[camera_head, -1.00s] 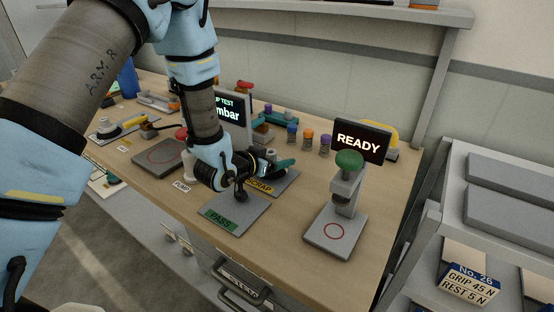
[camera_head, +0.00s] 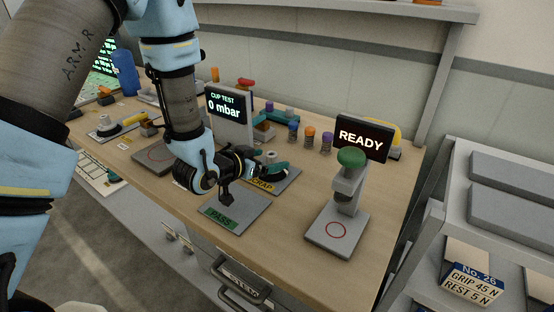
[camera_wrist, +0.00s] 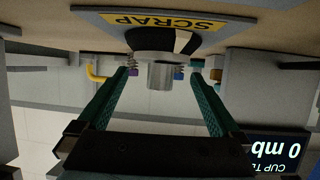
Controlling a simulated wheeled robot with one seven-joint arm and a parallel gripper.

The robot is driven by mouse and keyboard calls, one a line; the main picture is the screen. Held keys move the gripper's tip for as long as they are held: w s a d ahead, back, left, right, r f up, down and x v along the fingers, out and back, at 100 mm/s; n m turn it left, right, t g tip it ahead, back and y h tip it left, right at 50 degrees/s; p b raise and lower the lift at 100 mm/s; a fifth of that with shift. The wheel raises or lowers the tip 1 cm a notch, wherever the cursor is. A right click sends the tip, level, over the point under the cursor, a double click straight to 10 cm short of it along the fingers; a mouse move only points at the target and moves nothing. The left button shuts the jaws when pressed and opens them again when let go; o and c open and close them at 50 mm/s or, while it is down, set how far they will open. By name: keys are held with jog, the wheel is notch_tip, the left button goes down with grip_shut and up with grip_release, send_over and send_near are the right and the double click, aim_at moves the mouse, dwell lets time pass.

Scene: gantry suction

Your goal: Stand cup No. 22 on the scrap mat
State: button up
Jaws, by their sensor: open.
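The cup (camera_wrist: 160,74), with a grey metal stem, a pale flange and a dark lower part, stands upright on the scrap mat (camera_wrist: 105,14) in the wrist view, which is upside down. No number on it is readable. In the head view the cup's top (camera_head: 271,154) shows above my gripper (camera_head: 277,169), and the grey scrap mat (camera_head: 290,182) with its yellow label lies beneath. My gripper (camera_wrist: 162,80) is open, its green fingers on either side of the stem with gaps between. My gripper hides the cup's lower part in the head view.
The pass mat (camera_head: 245,208) lies in front of the scrap mat. A press with a green knob (camera_head: 350,158) and a READY screen (camera_head: 361,139) stand right. The cup test screen (camera_head: 228,112) reads 0 mbar. Several small coloured-top cups (camera_head: 309,137) stand behind.

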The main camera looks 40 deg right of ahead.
jog(key=b+v, duration=0.1)
jog(key=v, duration=0.6)
jog(key=shift+r, duration=0.25)
